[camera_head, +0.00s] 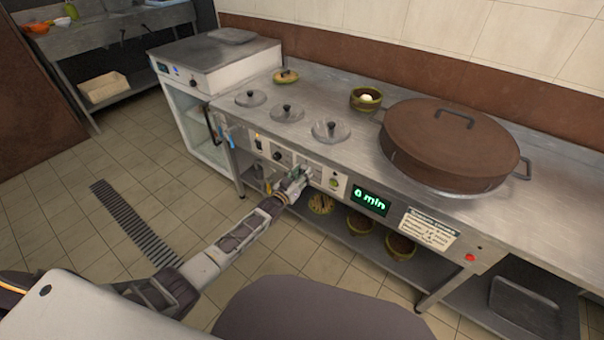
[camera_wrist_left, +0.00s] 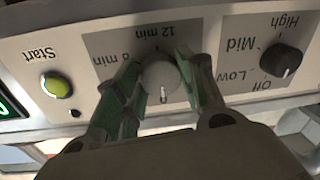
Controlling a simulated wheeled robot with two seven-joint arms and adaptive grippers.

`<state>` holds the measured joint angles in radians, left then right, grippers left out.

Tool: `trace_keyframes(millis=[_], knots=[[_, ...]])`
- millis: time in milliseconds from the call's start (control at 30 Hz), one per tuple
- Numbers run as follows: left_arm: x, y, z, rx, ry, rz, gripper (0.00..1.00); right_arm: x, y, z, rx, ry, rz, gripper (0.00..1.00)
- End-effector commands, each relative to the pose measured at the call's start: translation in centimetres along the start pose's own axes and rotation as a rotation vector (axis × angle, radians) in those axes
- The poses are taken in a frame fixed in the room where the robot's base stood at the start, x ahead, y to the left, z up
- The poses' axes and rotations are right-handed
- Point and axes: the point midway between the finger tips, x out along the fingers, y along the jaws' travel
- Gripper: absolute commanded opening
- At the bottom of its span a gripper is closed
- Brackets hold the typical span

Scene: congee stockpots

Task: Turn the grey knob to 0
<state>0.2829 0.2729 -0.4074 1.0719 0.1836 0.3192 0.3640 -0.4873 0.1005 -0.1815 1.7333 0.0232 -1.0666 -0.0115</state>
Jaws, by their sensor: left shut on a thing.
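The grey knob (camera_wrist_left: 160,77) is on the front panel of the steel counter, and the left wrist view shows it upside down. My left gripper (camera_head: 303,176) is shut on it, with one green-padded finger on each side. Labels reading "12 min" and what looks like "6 min" or "8 min" stand around the knob. A pale mark shows on the knob's lower side in the left wrist view. The green display (camera_head: 370,200) reads "0 min". In the head view my gripper mostly hides the knob. My right gripper is not in view.
A black knob (camera_wrist_left: 283,61) marked Off, Low, Mid and High sits beside the grey knob. A green Start button (camera_wrist_left: 57,86) is on the other side. A large brown-lidded pot (camera_head: 450,145) and small lids (camera_head: 331,130) are on the counter.

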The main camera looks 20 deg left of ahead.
Motion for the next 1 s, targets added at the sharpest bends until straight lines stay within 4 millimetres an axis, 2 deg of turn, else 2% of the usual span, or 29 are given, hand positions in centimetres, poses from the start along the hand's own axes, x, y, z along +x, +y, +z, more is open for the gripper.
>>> trace_keyframes(millis=[500,533,700,1000], knots=[[-0.08,-0.03,0.2,-0.031,-0.006,-0.001,0.15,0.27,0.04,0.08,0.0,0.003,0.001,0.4],[-0.08,-0.03,0.2,-0.031,-0.006,-0.001,0.41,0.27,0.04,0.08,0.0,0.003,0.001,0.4],[-0.06,-0.01,0.14,-0.03,-0.005,-0.001,0.61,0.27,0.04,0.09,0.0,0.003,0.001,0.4],[-0.02,0.01,0.05,-0.029,-0.003,0.0,0.61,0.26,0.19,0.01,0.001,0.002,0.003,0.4]])
